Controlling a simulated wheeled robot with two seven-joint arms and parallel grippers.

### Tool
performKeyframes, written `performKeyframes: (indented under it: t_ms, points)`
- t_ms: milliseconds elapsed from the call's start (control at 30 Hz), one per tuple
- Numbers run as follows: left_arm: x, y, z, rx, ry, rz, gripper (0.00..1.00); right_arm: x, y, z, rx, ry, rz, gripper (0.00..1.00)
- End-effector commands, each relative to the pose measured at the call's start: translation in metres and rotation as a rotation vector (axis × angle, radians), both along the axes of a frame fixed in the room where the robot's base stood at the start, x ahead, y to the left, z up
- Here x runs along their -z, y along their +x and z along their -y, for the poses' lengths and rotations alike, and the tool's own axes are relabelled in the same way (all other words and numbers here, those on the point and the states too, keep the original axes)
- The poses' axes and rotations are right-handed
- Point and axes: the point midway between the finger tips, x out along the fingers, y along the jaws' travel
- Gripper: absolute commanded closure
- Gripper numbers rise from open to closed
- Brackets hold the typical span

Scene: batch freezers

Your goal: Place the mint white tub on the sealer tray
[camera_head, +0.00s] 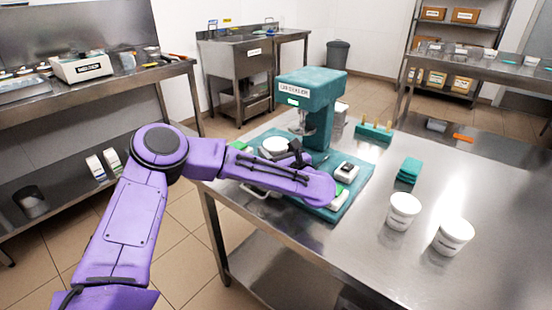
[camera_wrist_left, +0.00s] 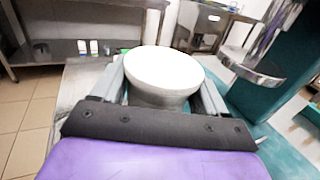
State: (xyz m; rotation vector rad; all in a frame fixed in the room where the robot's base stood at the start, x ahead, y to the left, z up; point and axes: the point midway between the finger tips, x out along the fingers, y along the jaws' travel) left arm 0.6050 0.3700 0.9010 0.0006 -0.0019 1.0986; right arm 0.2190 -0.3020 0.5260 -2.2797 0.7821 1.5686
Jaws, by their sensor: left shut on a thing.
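A white lidded tub (camera_wrist_left: 165,72) sits between the two grey fingers of my left gripper (camera_wrist_left: 162,88) in the left wrist view, and the gripper is shut on it. In the head view the tub (camera_head: 275,145) shows just left of the teal lid sealer (camera_head: 312,96), partly hidden by my purple wrist and the dark gripper (camera_head: 288,156). The sealer stands on a teal base (camera_head: 362,172); I cannot tell whether the tub touches it. The tub's label is not readable, so I cannot confirm mint. My right gripper is not in view.
Two more white tubs (camera_head: 403,211) (camera_head: 453,236) stand on the steel table (camera_head: 490,185) at right. A teal stack (camera_head: 409,170) and a teal rack with pegs (camera_head: 374,130) are behind them. A small white-and-black device (camera_head: 346,172) sits on the base. The table's right side is mostly clear.

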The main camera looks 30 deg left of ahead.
Motion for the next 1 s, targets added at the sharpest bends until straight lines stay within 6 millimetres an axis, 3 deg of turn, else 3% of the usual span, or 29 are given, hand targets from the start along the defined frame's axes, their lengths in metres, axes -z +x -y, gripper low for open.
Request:
performKeyframes:
  t_ms: [167, 533, 567, 633, 1000]
  points:
    - [0.027, 0.000, 0.000, 0.000, -0.001, -0.003, 0.61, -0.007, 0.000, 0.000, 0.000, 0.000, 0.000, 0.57]
    - [0.034, 0.000, 0.001, 0.000, -0.001, 0.000, 0.61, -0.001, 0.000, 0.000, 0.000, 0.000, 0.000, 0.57]
    - [0.034, -0.001, 0.001, 0.000, -0.001, 0.000, 0.23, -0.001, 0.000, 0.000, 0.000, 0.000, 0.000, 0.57]
    - [0.033, -0.001, 0.001, 0.000, 0.000, -0.001, 0.01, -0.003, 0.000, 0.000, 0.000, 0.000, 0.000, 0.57]
    - [0.027, -0.001, 0.003, 0.002, -0.001, 0.000, 0.01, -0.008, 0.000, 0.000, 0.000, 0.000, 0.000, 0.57]
